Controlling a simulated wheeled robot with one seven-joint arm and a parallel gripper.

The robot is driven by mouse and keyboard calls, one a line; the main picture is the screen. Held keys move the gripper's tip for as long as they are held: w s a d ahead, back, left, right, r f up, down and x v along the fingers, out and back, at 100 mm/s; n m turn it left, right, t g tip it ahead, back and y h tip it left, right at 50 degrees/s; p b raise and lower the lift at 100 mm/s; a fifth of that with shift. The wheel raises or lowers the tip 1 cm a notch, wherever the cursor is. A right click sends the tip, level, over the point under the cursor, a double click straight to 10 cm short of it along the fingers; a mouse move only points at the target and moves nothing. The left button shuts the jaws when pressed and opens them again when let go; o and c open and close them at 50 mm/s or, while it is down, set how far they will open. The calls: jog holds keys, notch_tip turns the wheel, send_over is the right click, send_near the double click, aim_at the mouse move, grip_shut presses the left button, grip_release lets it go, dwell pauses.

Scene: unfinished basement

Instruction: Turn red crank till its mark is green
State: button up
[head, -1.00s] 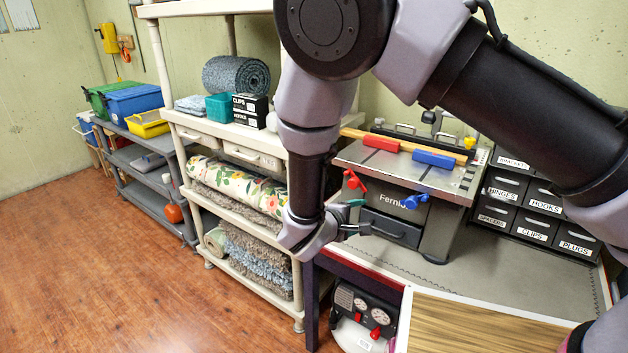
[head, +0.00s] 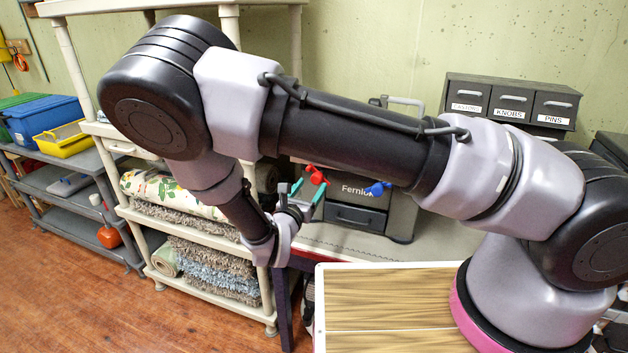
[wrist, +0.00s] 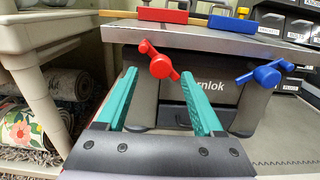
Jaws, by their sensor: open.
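The red crank (head: 316,176) is on the front of the grey Fernlok machine (head: 358,191), left of its name. In the wrist view the red crank (wrist: 160,65) shows between and beyond my teal fingertips, its bar slanting from upper left to lower right. My gripper (head: 304,197) is open and empty, just in front of the crank and apart from it as far as I can tell. No colour mark for the crank can be made out. A blue crank (wrist: 267,73) sits to the right on the same machine; it also shows in the head view (head: 377,188).
A cream shelf (wrist: 50,35) with rolled rugs stands close on the left. A red block (wrist: 163,15) and a blue block (wrist: 232,23) lie on the machine's top. A drawer cabinet (head: 509,103) stands behind at right. The grey bench (head: 350,248) is clear before the machine.

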jog(key=shift+x, duration=2.35)
jog(key=shift+c, duration=0.3)
grip_shut()
